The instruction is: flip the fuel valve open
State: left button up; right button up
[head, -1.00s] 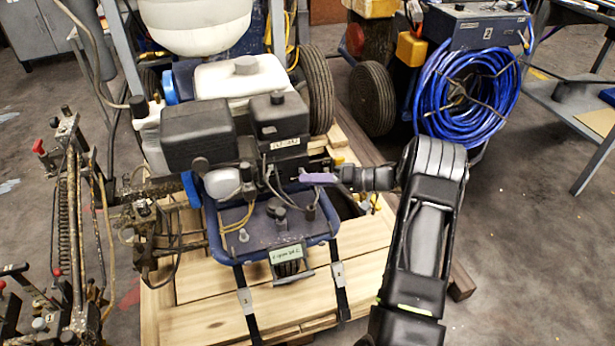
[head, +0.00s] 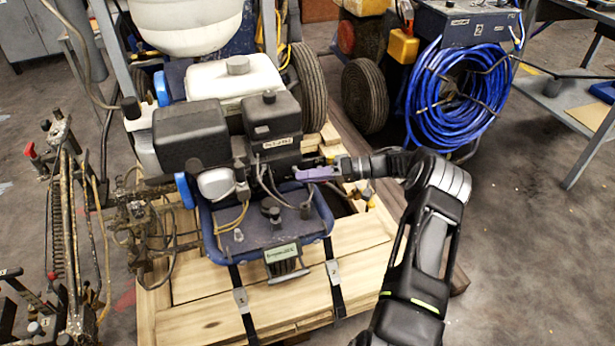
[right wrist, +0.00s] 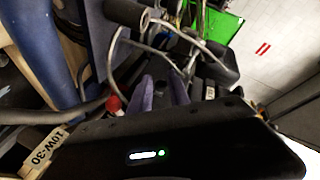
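The line striper's engine (head: 205,135) stands on a wooden pallet, with a white tank and black covers. My right gripper (head: 307,174), with purple fingers, reaches in from the right at the engine's right side, just above the blue frame. In the right wrist view its two purple fingers (right wrist: 162,92) stand apart, with a small dark part between or behind them. I cannot tell whether they touch it. A red knob (right wrist: 113,103) shows left of the fingers there. I cannot clearly pick out the fuel valve lever or its position. My left gripper is not in view.
Cables and a black hose crowd the fingers. A 10W-30 tag (right wrist: 47,147) hangs near the gripper. A coil of blue hose (head: 462,95) on another machine stands at the back right. Levers (head: 62,200) stand at the left. The floor (head: 530,260) at right is clear.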

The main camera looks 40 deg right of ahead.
jog(key=shift+o, duration=1.3)
jog(key=shift+s, duration=0.1)
jog(key=v, duration=0.7)
jog(key=shift+d, duration=0.3)
jog(key=shift+s+r, duration=0.1)
jog(key=shift+s, duration=0.15)
